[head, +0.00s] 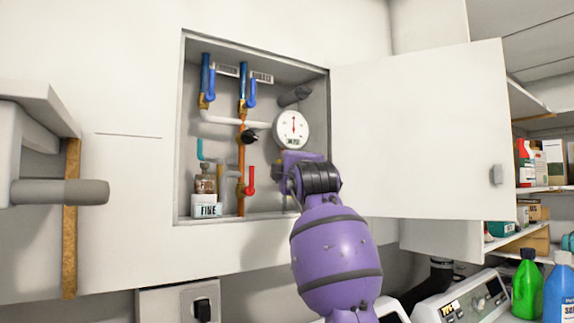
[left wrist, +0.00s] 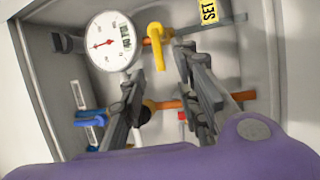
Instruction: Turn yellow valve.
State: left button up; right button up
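The yellow valve handle (left wrist: 157,45) shows in the left wrist view at top centre, beside the round gauge and on the orange pipe. In the head view it is hidden behind my arm. My left gripper (left wrist: 160,64) is open, its two dark fingers apart on either side of the handle's lower end. I cannot tell if either finger touches it. In the head view my purple left arm reaches up into the open wall cabinet (head: 256,218), and its fingers are hidden. My right gripper is in neither view.
A white round gauge (head: 291,130) sits just above my wrist. Blue valves (head: 207,75), a black knob (head: 250,136) and a red valve (head: 249,181) are to the left. The open cabinet door (head: 420,130) stands to the right.

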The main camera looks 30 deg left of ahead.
pick_arm(q)
jog(key=x, duration=0.7)
jog(key=shift+p, duration=0.4)
jog(key=shift+w+a, duration=0.1)
jog(key=shift+a, duration=0.05)
jog(key=shift+r, duration=0.1)
grip_shut()
